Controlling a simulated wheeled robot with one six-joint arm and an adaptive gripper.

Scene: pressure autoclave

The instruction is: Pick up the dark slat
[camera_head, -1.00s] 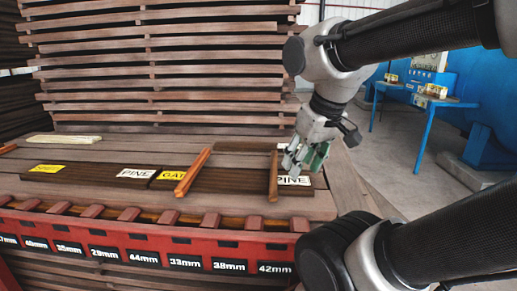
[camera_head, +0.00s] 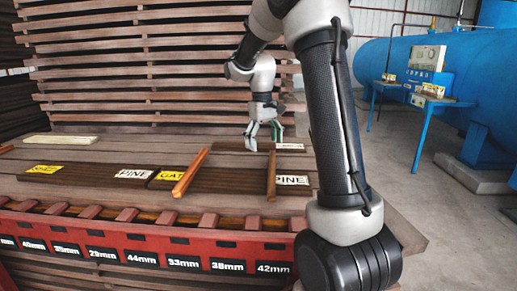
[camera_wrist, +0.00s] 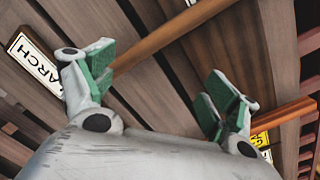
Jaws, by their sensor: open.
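A dark slat (camera_head: 230,146) lies at the back of the plank stack in the head view, with a white label (camera_head: 290,146) near its right end. A white label reading LARCH (camera_wrist: 33,66) shows at the left of the wrist view. My gripper (camera_head: 264,141) is over the dark slat and hides part of it. In the wrist view my gripper (camera_wrist: 160,88) has its green-padded fingers wide apart with nothing between them. I cannot tell how far above the slat it is. The gripper body hides the lower middle of the wrist view.
Two orange-brown sticks (camera_head: 190,173) (camera_head: 271,176) lie across the stack. A red size rack (camera_head: 130,244) edges the front. Tall stacked planks (camera_head: 150,75) stand behind.

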